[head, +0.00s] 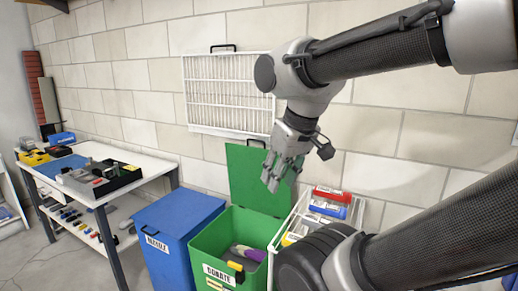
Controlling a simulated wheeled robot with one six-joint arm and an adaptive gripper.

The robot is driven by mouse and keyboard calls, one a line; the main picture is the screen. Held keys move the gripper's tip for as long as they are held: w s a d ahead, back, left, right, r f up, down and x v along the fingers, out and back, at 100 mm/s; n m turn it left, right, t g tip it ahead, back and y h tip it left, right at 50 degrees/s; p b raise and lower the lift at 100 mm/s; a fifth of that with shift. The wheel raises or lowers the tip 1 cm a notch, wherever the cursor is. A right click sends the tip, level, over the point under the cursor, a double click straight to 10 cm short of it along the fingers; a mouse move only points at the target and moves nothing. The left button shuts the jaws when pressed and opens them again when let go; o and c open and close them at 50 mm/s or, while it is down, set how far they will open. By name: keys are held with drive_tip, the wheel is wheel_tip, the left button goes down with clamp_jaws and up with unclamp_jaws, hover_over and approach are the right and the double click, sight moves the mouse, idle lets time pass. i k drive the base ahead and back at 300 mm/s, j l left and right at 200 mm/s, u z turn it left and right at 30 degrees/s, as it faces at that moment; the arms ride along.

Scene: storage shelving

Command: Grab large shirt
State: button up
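My gripper (274,175) hangs from my arm in front of the wall, above the open green bin. Its fingers point down and overlap in this view, so I cannot tell whether they are open or shut. I see nothing held between them. No item can be clearly picked out as a large shirt. Some carry white labels too small to read. My arm hides part of the rack.
The green bin (205,244), labelled DONATE, has its lid (255,180) up and holds a purple item (250,253). A closed blue bin (178,215) stands left of it. A white table (145,160) with trays is further left. A white grille (228,92) is on the wall.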

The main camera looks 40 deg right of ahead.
sight(341, 196)
drive_tip(key=i+j+z, duration=0.1)
drive_tip(key=z, duration=0.25)
drive_tip(key=i+j+z, duration=0.1)
drive_tip(key=j+z, duration=0.25)
drive_tip(key=k+l, duration=0.1)
drive_tip(key=l, duration=0.25)
drive_tip(key=k+l+z, duration=0.1)
drive_tip(key=l, duration=0.25)
